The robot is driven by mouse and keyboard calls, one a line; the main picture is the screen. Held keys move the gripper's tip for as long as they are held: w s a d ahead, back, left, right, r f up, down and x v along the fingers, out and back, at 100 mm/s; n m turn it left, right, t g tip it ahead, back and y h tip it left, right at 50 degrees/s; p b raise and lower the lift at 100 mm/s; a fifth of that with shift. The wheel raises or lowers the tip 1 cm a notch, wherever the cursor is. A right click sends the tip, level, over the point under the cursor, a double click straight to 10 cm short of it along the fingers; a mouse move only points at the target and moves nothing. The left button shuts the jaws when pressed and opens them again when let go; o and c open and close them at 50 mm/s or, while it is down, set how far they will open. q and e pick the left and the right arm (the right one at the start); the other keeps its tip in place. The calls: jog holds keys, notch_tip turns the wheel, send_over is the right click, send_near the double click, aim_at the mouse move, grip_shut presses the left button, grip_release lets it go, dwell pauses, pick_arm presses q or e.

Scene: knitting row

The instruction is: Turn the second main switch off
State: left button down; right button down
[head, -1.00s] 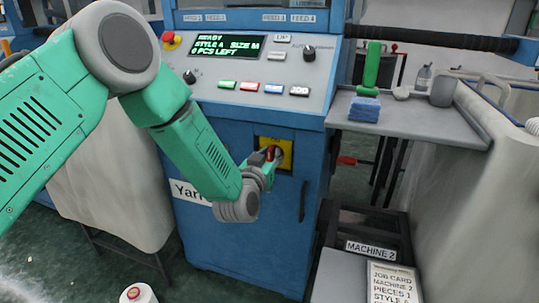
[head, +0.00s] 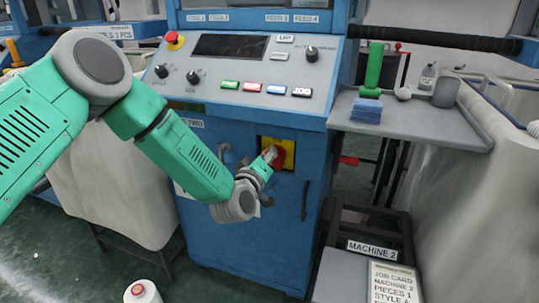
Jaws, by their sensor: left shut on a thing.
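The main switch is a red rotary knob (head: 278,157) on a yellow plate (head: 289,146), set in the front of the blue machine cabinet (head: 240,245). My left gripper (head: 270,156) is at the knob and shut on it, covering part of it. The machine's display (head: 229,45) above is dark. The label MACHINE 2 (head: 371,249) stands on a dark rack at the lower right. My right gripper does not show.
The sloping control panel (head: 245,67) has several coloured buttons, knobs and a red emergency stop (head: 174,39). A grey side shelf (head: 413,128) holds a blue block, a green object and a grey cup. A job card (head: 393,281) lies below. A yarn cone (head: 141,291) stands on the floor.

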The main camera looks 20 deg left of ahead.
pick_arm(q)
jog(key=n, duration=0.2)
jog(key=f+n, duration=0.1)
jog(key=shift+a+n+b, duration=0.25)
jog(key=shift+n+b, duration=0.1)
jog(key=shift+n, duration=0.05)
jog(key=shift+f+n+b, duration=0.25)
jog(key=shift+n+b, duration=0.2)
jog(key=shift+n, duration=0.85)
jog(key=shift+f+n+b, duration=0.2)
jog(key=shift+n+b, duration=0.2)
jog(key=shift+n, duration=0.9)
jog(key=c, duration=1.6)
grip_release()
jog(key=shift+o, duration=0.5)
jog(key=shift+r, duration=0.1)
jog(key=s, duration=1.2)
jog(key=shift+a, duration=0.3)
